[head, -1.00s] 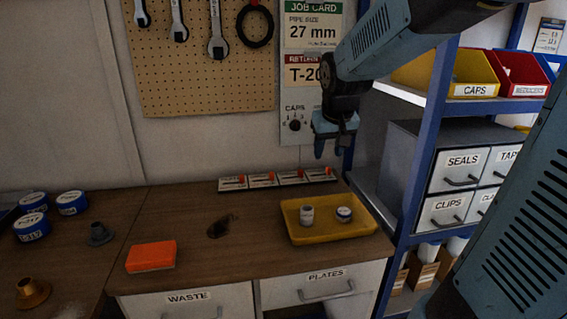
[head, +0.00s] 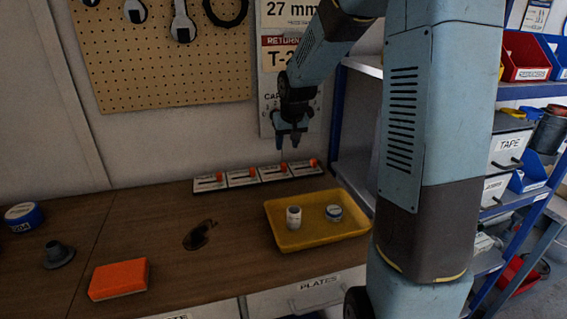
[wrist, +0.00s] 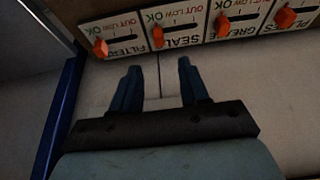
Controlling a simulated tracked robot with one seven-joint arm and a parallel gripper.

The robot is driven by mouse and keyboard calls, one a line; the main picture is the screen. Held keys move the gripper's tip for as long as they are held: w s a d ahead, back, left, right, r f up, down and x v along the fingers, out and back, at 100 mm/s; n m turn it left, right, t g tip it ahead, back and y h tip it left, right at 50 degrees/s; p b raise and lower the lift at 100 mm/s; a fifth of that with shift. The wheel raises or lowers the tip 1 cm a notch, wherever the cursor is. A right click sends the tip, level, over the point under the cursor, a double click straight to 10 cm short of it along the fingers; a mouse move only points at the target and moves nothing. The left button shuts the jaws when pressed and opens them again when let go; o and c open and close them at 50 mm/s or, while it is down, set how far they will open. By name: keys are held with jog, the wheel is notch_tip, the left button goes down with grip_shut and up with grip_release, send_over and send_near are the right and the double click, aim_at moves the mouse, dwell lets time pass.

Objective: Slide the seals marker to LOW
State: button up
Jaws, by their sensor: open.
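The seals marker (wrist: 158,37) is an orange knob on the card lettered SEAL in the wrist view, at the left end of its dark slot. OUT, LOW and OK are lettered on the cards; I cannot tell surely which word the knob is at. In the head view the seals marker (head: 283,166) seems to be second from the right in the row. My gripper (wrist: 158,68) is open and empty, its two fingers apart, pointing toward the seals card without visible contact. In the head view my gripper (head: 291,140) is just above the row, near the wall.
Other orange markers sit beside it: filters (wrist: 101,47), grease (wrist: 222,23) and plates (wrist: 286,17). A yellow tray (head: 275,235) with two small parts stands in front of the row. An orange block (head: 118,279) lies at the left. Blue shelving (head: 340,110) stands at the right.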

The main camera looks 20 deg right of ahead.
aim_at(284, 164)
jog(key=x, duration=1)
jog(key=shift+w+f, duration=0.15)
jog(key=shift+f, duration=0.1)
jog(key=shift+c, duration=0.3)
grip_shut()
